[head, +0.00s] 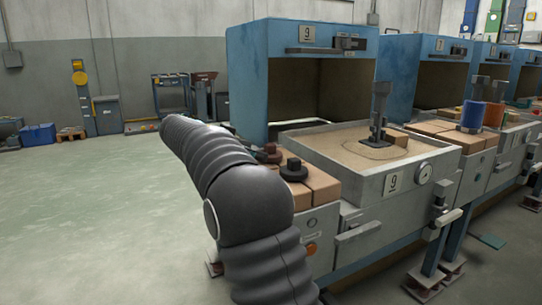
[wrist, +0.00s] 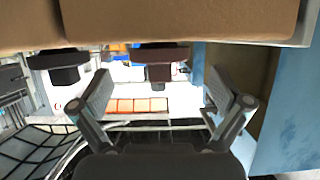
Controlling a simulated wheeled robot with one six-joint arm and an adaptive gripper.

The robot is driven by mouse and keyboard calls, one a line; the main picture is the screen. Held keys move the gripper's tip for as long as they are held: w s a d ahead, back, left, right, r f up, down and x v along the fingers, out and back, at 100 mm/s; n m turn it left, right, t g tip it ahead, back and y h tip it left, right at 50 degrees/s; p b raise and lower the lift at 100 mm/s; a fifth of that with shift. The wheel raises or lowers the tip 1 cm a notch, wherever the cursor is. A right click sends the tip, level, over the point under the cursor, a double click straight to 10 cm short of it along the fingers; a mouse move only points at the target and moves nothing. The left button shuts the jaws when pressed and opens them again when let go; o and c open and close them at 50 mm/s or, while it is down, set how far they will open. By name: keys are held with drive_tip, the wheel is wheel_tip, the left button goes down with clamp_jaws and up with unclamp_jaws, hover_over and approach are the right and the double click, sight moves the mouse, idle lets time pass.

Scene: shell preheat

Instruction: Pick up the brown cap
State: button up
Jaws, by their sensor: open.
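The brown cap (wrist: 160,70) shows in the wrist view near the top middle, hanging from the brick's edge because this view is upside down. It lies ahead of my gripper (wrist: 158,88), between the lines of its two fingers. The fingers are spread wide and nothing is held. In the head view the brown cap (head: 269,154) sits on the tan bricks left of the sand tray, partly hidden by my arm. My gripper is hidden in the head view.
A black cap (wrist: 65,64) is beside the brown one, outside the left finger in the wrist view; the head view shows this black cap (head: 293,170) too. The blue oven (head: 247,85) stands close behind. A sand tray (head: 330,158) with an upright tool (head: 378,115) is to the right.

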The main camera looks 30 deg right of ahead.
sight(270, 153)
drive_tip(key=x, duration=0.5)
drive_tip(key=shift+d+r, duration=0.1)
drive_tip(key=shift+r, duration=0.15)
drive_tip(key=c, duration=1.2)
